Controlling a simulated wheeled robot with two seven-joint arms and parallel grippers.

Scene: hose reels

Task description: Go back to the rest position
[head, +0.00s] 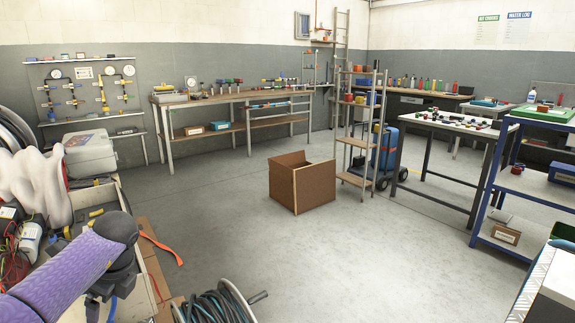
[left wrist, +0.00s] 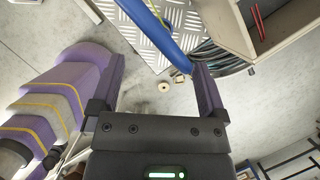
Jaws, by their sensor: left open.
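My left gripper (left wrist: 158,68) is open in the left wrist view, its two purple fingers spread wide apart. No object is seen clamped between them. A blue tube or bar (left wrist: 158,32) passes beyond the fingers and ends in the picture near the right fingertip; whether it touches cannot be told. In the head view my purple left arm comes in at the lower left, but its gripper cannot be made out. My right gripper is in neither view. A reel with dark green hose (head: 215,306) stands on the floor at the bottom of the head view.
A cluttered bench (head: 92,198) stands close on the left. An open cardboard box (head: 302,188) sits mid-floor. A blue shelf cart (head: 520,187) stands at right. The grey floor between is mostly clear. A diamond-plate surface (left wrist: 182,20) and a beige box (left wrist: 290,22) show in the wrist view.

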